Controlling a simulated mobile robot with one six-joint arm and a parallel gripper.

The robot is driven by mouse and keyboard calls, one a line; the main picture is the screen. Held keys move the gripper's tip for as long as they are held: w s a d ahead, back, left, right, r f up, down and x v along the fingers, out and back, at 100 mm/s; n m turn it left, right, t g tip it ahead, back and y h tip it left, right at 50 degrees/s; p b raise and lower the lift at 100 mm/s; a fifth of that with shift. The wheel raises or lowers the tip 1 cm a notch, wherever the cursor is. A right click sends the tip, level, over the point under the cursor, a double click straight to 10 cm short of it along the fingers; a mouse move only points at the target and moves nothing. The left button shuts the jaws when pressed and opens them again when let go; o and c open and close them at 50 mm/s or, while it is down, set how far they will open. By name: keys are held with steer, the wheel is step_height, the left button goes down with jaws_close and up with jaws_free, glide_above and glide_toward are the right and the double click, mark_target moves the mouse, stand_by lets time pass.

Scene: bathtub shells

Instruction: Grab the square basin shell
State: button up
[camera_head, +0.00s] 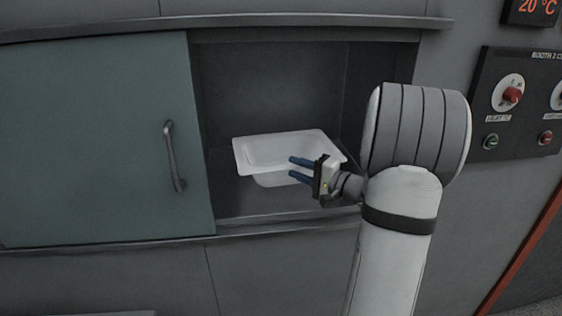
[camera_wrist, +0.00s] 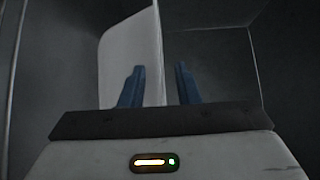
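The square basin shell (camera_head: 270,180) is white with a wide rim. It sits inside the open cabinet bay in the head view, its hollow facing up. My gripper (camera_head: 292,167) reaches in from the right, its two blue fingers apart at the basin's near right side. In the wrist view, the white basin (camera_wrist: 128,55) fills the area behind the left finger, and its edge runs between the two fingertips of my gripper (camera_wrist: 161,72). I cannot tell whether either finger touches the basin.
A sliding door (camera_head: 100,140) with a curved handle (camera_head: 174,157) covers the bay's left side. The bay's right wall (camera_head: 375,75) is close to my arm. A control panel (camera_head: 520,105) with red knobs is on the wall at right.

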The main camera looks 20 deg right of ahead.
steer(key=shift+w+a, duration=0.1)
steer(key=shift+w, duration=0.1)
steer(key=shift+c, duration=0.4)
jaws_close()
stand_by(0.9)
